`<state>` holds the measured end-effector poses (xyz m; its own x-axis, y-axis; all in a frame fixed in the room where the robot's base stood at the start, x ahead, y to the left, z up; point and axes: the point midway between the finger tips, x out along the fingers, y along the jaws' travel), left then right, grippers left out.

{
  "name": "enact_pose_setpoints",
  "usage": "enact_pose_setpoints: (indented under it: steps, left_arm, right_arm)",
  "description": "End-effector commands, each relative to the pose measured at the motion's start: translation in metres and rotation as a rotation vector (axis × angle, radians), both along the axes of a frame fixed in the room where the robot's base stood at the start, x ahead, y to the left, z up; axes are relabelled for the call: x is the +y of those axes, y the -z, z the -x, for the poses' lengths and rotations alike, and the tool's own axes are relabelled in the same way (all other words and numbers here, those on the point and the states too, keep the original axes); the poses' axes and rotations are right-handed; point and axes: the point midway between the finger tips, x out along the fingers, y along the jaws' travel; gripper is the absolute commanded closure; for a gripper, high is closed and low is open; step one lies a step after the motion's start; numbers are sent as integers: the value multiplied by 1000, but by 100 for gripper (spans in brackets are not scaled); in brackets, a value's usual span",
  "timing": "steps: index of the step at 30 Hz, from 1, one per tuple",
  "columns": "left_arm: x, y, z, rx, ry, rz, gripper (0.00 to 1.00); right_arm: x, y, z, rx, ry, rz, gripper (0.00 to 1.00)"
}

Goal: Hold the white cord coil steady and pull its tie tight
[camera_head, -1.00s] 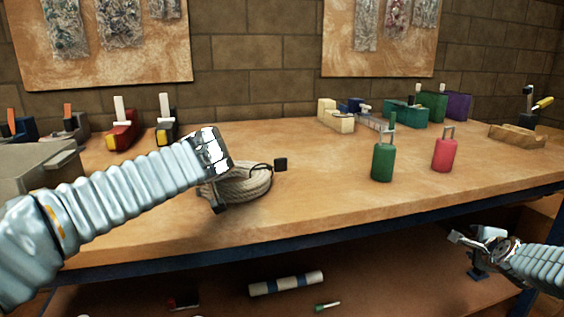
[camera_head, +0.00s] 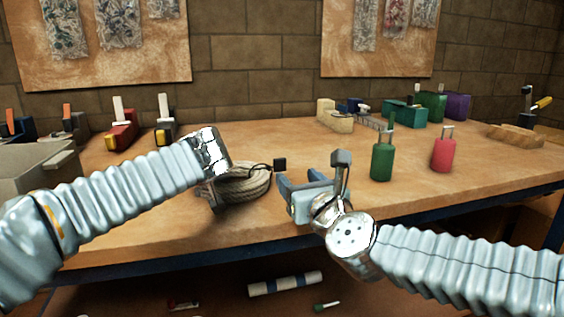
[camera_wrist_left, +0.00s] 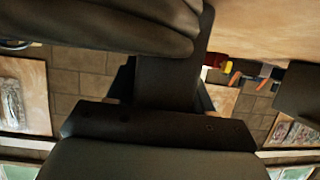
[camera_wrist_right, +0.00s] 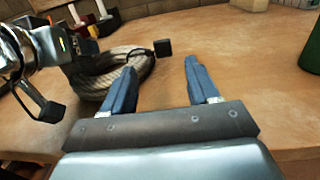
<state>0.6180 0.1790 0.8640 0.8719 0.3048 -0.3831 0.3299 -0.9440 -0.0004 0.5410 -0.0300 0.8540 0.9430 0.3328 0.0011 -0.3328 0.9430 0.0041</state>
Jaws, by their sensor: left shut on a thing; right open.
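The white cord coil (camera_head: 244,186) lies on the workbench, left of centre in the head view. Its dark tie ends in a small black block (camera_head: 279,165) that sticks out to the right of the coil. My left gripper (camera_head: 213,196) is shut on the coil's near left side; its fingers are mostly hidden. My right gripper (camera_head: 297,181) is open and empty, just right of the coil. In the right wrist view the coil (camera_wrist_right: 116,72) and the tie's block (camera_wrist_right: 162,48) lie ahead of the open blue fingers (camera_wrist_right: 158,85). The left wrist view does not clearly show the coil.
A green bottle-like item (camera_head: 382,160) and a red one (camera_head: 443,154) stand right of my right gripper. Clamps and blocks line the back, with a grey box (camera_head: 40,168) at left. The bench (camera_head: 300,140) is clear behind the coil. A white roll (camera_head: 286,284) lies on the lower shelf.

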Motion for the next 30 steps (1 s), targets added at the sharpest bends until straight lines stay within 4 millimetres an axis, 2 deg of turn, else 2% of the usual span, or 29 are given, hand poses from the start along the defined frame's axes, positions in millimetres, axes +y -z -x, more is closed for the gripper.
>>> enact_pose_setpoints:
  steps: [9, 15, 20, 27, 28, 30]
  left_arm:
    - [0, -1, 0, -1, 0, 1, 89]
    - [0, -1, 0, -1, 0, 1, 89]
    - [0, -1, 0, -1, 0, 1, 89]
    - [0, -1, 0, -1, 1, 1, 89]
    - [0, -1, 0, -1, 1, 1, 89]
    - [0, -1, 0, -1, 1, 1, 89]
  right_arm:
    - [22, 2, -64, 2, 0, 2, 40]
    - [31, 1, -93, 1, 2, 3, 40]
    - [34, 1, -103, 1, 2, 3, 40]
    - [34, 0, -104, 1, 2, 4, 40]
    - [34, 0, -104, 1, 2, 4, 42]
    - [34, 0, -104, 1, 2, 4, 53]
